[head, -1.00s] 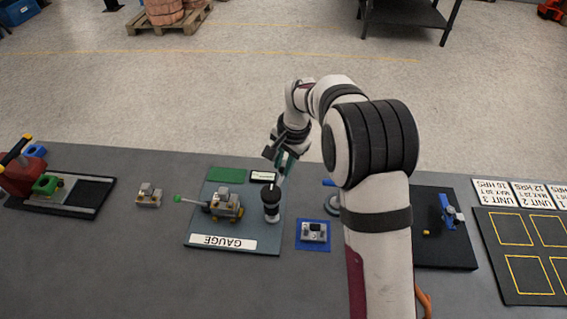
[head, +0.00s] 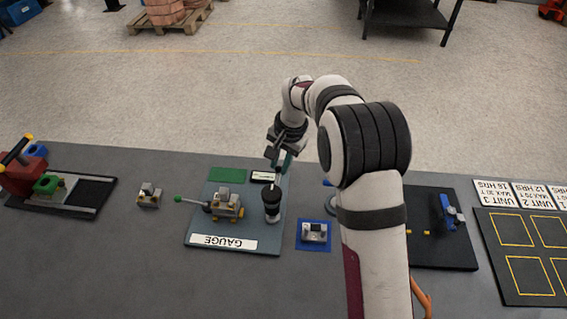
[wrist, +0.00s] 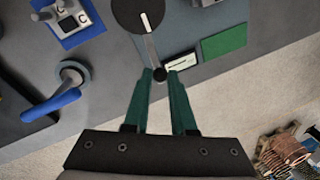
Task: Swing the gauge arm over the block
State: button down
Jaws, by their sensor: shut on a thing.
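The gauge plate (head: 205,228) is grey-blue with a GAUGE label. The dark gauge post (head: 272,207) stands on its right side; its round top (wrist: 133,14) shows in the wrist view. A thin grey gauge arm (wrist: 151,50) runs from the post to a black knob (wrist: 160,74). My gripper (wrist: 160,78) has its green fingers on either side of the knob, shut on it; it also shows in the head view (head: 281,163). The metal block (head: 226,206) sits on the plate left of the post. The gauge arm points toward the far edge, not over the block.
A green-knobbed lever (head: 180,199) extends left from the block's fixture. A green pad (head: 226,175) and small label lie behind it. Right of the plate is a blue pad (head: 314,236) with a metal part.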

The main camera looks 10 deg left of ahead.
jog(key=s+a+n+g, duration=0.1)
jog(key=a+n, duration=0.3)
jog(key=n, duration=0.4)
jog(key=s+a+n+g, duration=0.1)
jog(key=s+a+n, duration=0.3)
jog(key=n, duration=0.4)
jog(key=shift+s+a+n+g+h, duration=0.25)
jog(key=shift+a+n+g+h, duration=0.05)
jog(key=shift+g+h, duration=0.1)
dwell(0.3)
jog(key=c, duration=0.7)
grip_release()
jog(key=shift+c, duration=0.2)
jog(key=shift+r, duration=0.1)
notch_tip(320, 180, up, 15)
jog(key=w+d, duration=0.1)
jog(key=w, duration=0.1)
jog(key=shift+w+d+r, duration=0.15)
jog(key=shift+w+d, duration=0.1)
jog(key=shift+d, duration=0.05)
